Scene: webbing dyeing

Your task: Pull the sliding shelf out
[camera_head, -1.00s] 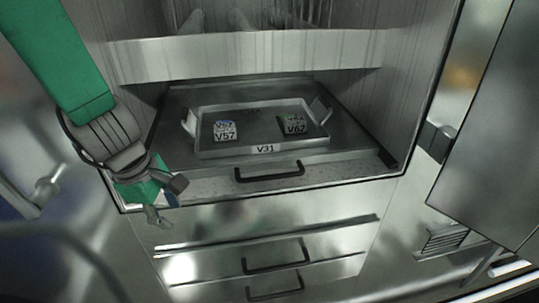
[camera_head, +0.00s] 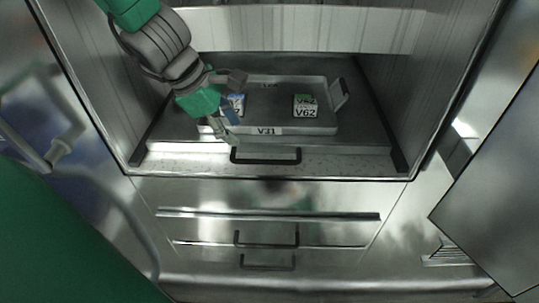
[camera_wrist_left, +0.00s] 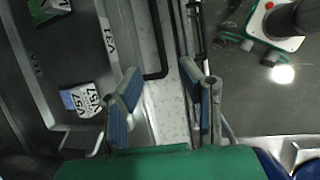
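The sliding shelf (camera_head: 365,130) is a dark metal plate low inside the steel cabinet. A black bar handle (camera_head: 265,161) shows at its front; the handle also shows in the left wrist view (camera_wrist_left: 155,75). My left gripper (camera_head: 234,104) is over the left front of the shelf, just up and left of the handle. In the left wrist view its two blue-padded fingers (camera_wrist_left: 165,105) are apart. The handle's near end shows in the gap ahead of them, and I see no grip on it. My right gripper is not in view.
A metal tray (camera_head: 318,130) labelled V31 sits on the shelf, holding a V57 packet (camera_wrist_left: 82,100), partly hidden by my gripper in the head view, and a V62 packet (camera_head: 305,106). Two drawers with black handles (camera_head: 267,240) lie below. A steel door (camera_head: 495,190) stands at right.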

